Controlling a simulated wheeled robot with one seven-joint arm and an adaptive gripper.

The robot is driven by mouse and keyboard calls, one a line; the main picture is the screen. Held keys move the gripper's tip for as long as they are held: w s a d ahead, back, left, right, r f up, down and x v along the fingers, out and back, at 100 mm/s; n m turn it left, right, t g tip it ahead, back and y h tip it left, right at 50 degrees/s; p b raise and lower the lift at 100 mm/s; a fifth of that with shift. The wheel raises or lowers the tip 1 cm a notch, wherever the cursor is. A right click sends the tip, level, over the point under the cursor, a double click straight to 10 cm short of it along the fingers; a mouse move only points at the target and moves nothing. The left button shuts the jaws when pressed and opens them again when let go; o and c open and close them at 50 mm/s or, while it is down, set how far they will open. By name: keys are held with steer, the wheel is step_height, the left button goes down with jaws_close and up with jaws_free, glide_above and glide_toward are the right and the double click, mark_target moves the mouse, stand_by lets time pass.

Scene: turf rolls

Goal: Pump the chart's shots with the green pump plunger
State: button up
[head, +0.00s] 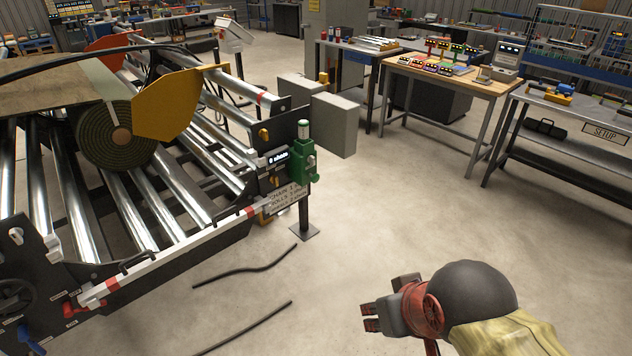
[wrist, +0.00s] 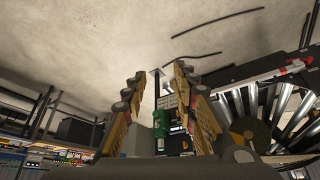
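The green pump (head: 301,160) stands upright on a dark post at the near right corner of the roller machine, with a pale cap on top. A small display (head: 278,158) beside it appears to read "0 shots". A chart plate (head: 286,197) hangs below; its lettering is too small to read fully. My gripper (head: 372,318) is in the lower right of the head view, well apart from the pump. In the wrist view my gripper (wrist: 158,72) has its fingers spread with nothing held, and the green pump (wrist: 161,123) shows between them, farther off.
The roller machine (head: 150,200) with a turf roll (head: 118,135) fills the left. Dark hoses (head: 245,272) lie on the floor. Grey boxes (head: 333,125) are behind the pump. Workbenches (head: 450,80) line the back right. The floor between my gripper and the pump is mostly clear.

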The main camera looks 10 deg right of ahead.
steer(key=c, duration=0.6)
jaws_close()
stand_by(0.8)
